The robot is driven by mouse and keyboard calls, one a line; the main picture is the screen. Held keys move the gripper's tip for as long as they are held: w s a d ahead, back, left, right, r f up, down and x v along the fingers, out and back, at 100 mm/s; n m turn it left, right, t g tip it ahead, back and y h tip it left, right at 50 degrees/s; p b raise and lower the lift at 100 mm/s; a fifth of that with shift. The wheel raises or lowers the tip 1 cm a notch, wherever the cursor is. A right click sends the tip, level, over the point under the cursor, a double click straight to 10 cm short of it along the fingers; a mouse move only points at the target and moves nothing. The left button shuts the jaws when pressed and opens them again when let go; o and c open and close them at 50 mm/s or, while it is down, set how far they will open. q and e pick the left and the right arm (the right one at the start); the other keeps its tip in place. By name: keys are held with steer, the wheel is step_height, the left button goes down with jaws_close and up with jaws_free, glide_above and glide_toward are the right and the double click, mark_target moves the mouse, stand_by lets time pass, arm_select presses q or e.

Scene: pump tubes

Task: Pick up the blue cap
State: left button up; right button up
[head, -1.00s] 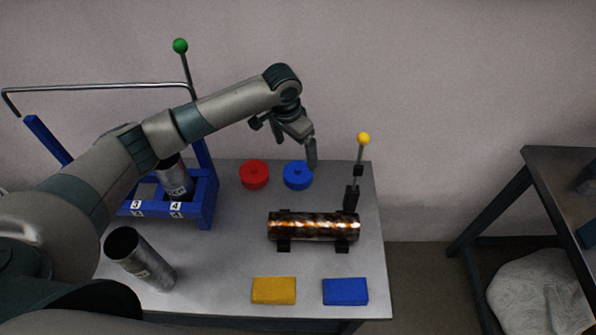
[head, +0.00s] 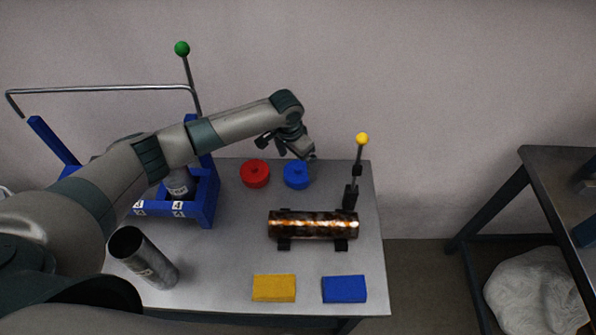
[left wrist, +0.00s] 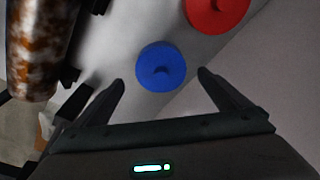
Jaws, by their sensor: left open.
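The blue cap (head: 296,175) is a round disc with a small knob, lying on the grey table near its back edge. It also shows in the left wrist view (left wrist: 161,66), just beyond and between the fingertips. My left gripper (head: 297,151) is above the cap in the head view, and its lower part partly overlaps the cap there. In the left wrist view its two fingers (left wrist: 161,78) are spread wide with nothing between them. I cannot tell the exact height above the cap. My right gripper is not in view.
A red cap (head: 255,173) lies just left of the blue one. A rusty tube (head: 313,225) rests in a black holder with a yellow-knobbed lever (head: 362,139). A blue rack (head: 205,203), a grey tube (head: 142,258), a yellow block (head: 274,288) and a blue block (head: 344,289) are also on the table.

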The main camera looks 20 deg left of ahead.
mark_target(297, 168)
arm_select(q)
steer(key=shift+w+f+p, duration=0.15)
steer(key=shift+f+p, duration=0.05)
steer(key=shift+f, duration=0.8)
steer(key=shift+w+f+p, duration=0.1)
steer(key=shift+f+p, duration=0.1)
steer(key=shift+f, duration=0.75)
steer(key=c, duration=1.1)
